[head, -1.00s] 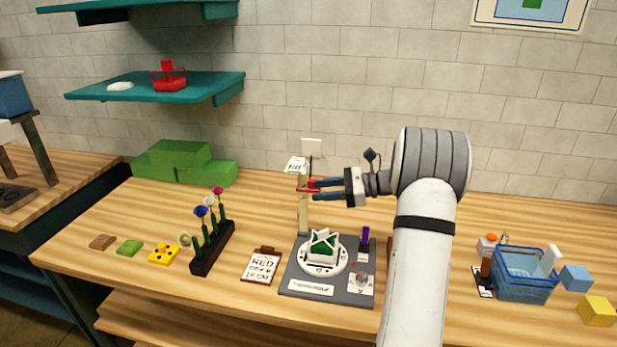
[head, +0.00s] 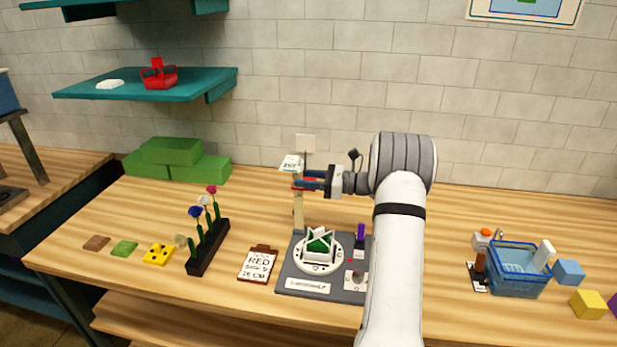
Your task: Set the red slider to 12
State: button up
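The red slider (head: 299,185) sits on a pale upright post (head: 298,212) at the back left of a dark grey base board (head: 325,291). It is in the upper part of the post, below a small white sign (head: 291,163). The scale marks on the post are too small to read.
A card (head: 258,263) reading "RED" and apparently "16 CM" lies left of the board. A white dial with a green-and-white piece (head: 319,245) stands on the board. A black flower rack (head: 208,247) is further left; a blue basket (head: 518,271) is right of my arm.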

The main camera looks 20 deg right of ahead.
jog(key=shift+c, duration=0.5)
grip_shut()
